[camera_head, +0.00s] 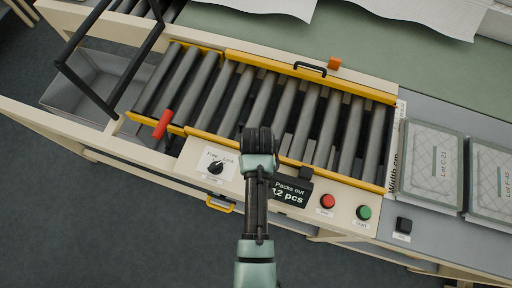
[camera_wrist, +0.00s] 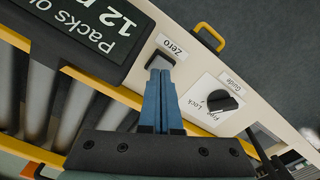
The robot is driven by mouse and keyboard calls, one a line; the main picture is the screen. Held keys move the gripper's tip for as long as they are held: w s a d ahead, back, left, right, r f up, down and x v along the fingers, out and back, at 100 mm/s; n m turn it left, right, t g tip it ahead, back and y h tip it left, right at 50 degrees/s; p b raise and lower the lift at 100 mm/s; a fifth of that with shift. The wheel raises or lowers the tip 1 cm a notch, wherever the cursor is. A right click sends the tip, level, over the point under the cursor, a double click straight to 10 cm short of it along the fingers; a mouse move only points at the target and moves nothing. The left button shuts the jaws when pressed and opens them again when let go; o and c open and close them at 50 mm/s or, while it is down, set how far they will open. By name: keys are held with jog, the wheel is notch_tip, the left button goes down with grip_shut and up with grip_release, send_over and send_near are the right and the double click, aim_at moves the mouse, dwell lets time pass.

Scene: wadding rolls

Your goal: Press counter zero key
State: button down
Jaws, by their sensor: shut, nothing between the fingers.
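The counter (camera_head: 290,191) is a dark display reading "Packs out 12 pcs" on the cream front panel; it also shows in the wrist view (camera_wrist: 85,30). In the head view my arm covers the key, and the fingers are hidden under the wrist.
A Free/Lock knob (camera_head: 216,168) sits left of my arm, with a yellow handle (camera_head: 221,205) below. Red (camera_head: 327,201) and green (camera_head: 364,212) buttons sit to the right. Rollers (camera_head: 262,100) lie behind, with a red lever (camera_head: 163,124) at left.

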jog(key=shift+f+b, duration=0.35)
jog(key=shift+f, duration=0.6)
jog(key=shift+r, duration=0.1)
jog(key=shift+r+p, duration=1)
jog(key=shift+p, duration=0.2)
jog(key=shift+r, duration=0.1)
notch_tip(320, 180, up, 6)
jog(key=p, duration=0.6)
